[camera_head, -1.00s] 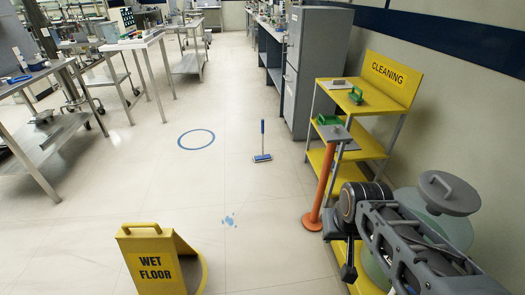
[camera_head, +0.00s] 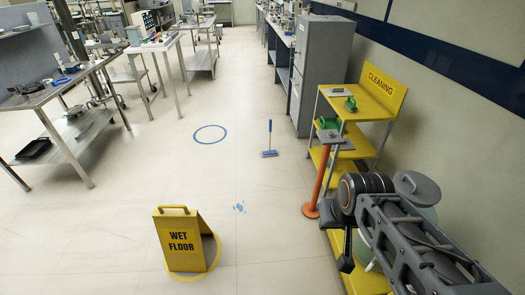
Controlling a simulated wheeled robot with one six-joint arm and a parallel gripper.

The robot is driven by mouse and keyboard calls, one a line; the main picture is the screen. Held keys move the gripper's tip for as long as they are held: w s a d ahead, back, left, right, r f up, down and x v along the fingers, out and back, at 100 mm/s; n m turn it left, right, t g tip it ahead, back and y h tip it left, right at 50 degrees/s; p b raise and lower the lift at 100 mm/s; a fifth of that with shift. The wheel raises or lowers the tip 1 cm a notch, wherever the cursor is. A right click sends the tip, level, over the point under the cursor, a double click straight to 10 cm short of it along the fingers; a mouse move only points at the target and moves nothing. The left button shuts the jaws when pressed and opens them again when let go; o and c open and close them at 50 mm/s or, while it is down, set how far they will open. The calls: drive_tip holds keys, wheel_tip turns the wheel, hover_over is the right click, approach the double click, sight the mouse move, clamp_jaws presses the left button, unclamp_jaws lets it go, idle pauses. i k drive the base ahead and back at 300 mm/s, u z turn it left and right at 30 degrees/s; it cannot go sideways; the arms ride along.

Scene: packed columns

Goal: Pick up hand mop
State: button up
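A small mop with a blue upright handle and a flat blue-and-white head (camera_head: 269,153) stands on the floor near the middle of the head view. It is well away from my arm. My arm fills the lower right, in front of the yellow cart. A dark part at its near end hangs down, but I cannot make out the gripper's fingers or whether they hold anything.
A yellow wet floor sign (camera_head: 183,243) stands on the floor at front left, with blue spots (camera_head: 239,207) beyond it. A yellow cleaning cart (camera_head: 382,93) and an orange post (camera_head: 319,183) stand at right. A steel table (camera_head: 68,83) is at left.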

sight(270, 153)
drive_tip(key=u, duration=0.55)
drive_tip(key=i, duration=4.2)
drive_tip(key=u, duration=0.65)
drive_tip(key=i, duration=1.3)
drive_tip(key=z, duration=3)
